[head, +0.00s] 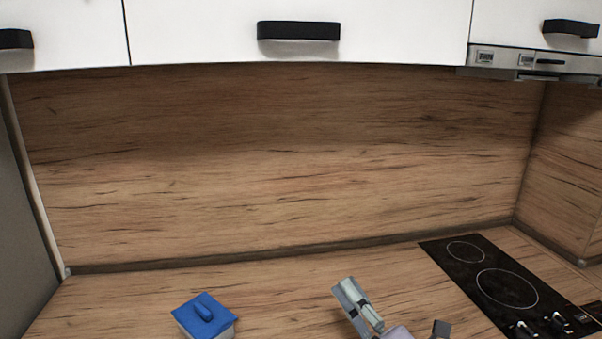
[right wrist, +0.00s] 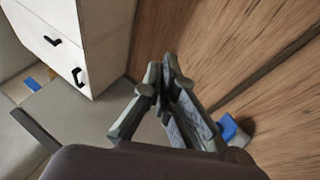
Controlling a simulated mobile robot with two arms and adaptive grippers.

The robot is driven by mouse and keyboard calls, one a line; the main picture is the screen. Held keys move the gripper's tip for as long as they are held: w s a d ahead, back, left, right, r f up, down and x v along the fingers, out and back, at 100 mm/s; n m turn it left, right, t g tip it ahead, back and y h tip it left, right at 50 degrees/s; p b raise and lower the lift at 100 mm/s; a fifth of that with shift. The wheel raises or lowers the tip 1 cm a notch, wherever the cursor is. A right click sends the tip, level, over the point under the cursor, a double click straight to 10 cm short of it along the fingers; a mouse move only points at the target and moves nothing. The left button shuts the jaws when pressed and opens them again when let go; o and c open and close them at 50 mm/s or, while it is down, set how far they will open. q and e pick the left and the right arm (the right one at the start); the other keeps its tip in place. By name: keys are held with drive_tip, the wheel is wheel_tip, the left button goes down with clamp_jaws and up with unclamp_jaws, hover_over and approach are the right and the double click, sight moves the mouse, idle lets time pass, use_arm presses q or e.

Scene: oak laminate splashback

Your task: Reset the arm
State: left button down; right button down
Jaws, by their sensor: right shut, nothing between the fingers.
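My right gripper (head: 357,304) shows at the bottom of the head view, right of centre, over the wooden counter. In the right wrist view its fingers (right wrist: 162,76) come together at the tips, shut with nothing between them. Part of my right arm is cut off by the bottom edge of the head view. My left gripper is in neither view.
A blue-lidded box (head: 204,314) stands on the counter left of my gripper. A black cooktop (head: 490,280) with knobs is at right. White cabinets (head: 300,50) with black handles hang above the wooden splashback (head: 270,170). The counter between box and cooktop looks otherwise clear.

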drive_tip(key=s+d+f+m+g+h, duration=0.2)
drive_tip(key=d+f+m+h, duration=0.5)
drive_tip(key=f+m, duration=0.25)
drive_tip(key=s+d+f+m+g+h, duration=0.2)
drive_tip(key=s+d+f+m+h, duration=0.1)
drive_tip(key=d+f+m+h, duration=0.65)
drive_tip(key=s+a+f+m+g+y, duration=0.25)
drive_tip(key=s+f+g, duration=0.35)
drive_tip(key=s, duration=0.4)
drive_tip(key=s+a+f+m+g+y, duration=0.2)
drive_tip(key=s+f+m+g, duration=0.3)
drive_tip(key=s, duration=0.6)
wheel_tip(320, 180, down, 26)
drive_tip(key=g, duration=0.2)
drive_tip(key=s+d+f+n, duration=0.1)
drive_tip(key=s+d+f, duration=0.2)
drive_tip(key=s+f, duration=1.4)
drive_tip(key=shift+s+d+f+g+h, duration=0.2)
drive_tip(key=shift+s+g+h, duration=0.1)
drive_tip(key=shift+s+g, duration=0.15)
